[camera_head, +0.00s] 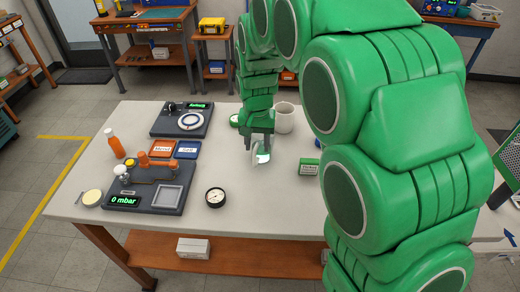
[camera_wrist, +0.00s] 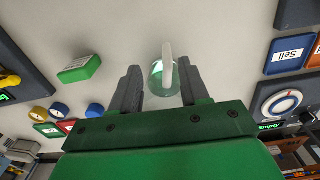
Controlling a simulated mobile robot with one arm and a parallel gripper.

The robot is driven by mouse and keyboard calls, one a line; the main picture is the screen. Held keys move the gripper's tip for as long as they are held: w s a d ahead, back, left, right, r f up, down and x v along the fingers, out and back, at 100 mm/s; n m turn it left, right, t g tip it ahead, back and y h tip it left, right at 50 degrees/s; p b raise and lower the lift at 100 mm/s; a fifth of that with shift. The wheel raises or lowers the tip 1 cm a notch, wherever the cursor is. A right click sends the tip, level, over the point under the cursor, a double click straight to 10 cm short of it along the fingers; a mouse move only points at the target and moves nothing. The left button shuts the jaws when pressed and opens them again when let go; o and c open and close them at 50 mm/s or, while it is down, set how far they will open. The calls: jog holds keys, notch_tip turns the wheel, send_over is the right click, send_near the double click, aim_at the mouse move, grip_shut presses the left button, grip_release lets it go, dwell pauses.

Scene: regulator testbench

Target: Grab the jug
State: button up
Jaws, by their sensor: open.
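The jug (camera_head: 262,157) is a small clear, greenish vessel with a pale handle, on the pale table just below my gripper (camera_head: 258,140) in the head view. In the wrist view the jug (camera_wrist: 158,78) shows between the two dark fingers of my gripper (camera_wrist: 160,74), with its pale handle toward the top of the picture. The fingers are apart on either side of it. I cannot tell whether either finger touches it. The gripper partly hides the jug in the head view.
A white cup (camera_head: 284,118) stands behind and right of the gripper. A green box (camera_head: 308,166) lies to the right, and a round gauge (camera_head: 215,197) in front left. The testbench unit (camera_head: 155,195) with its 0 mbar display and an orange bottle (camera_head: 114,143) are further left.

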aim_at(254, 156)
jog(key=shift+w+a+f, duration=0.15)
jog(key=shift+a+f, duration=0.05)
jog(key=shift+f, duration=0.2)
jog(key=shift+a+f, duration=0.2)
jog(key=shift+f, duration=3.45)
grip_shut()
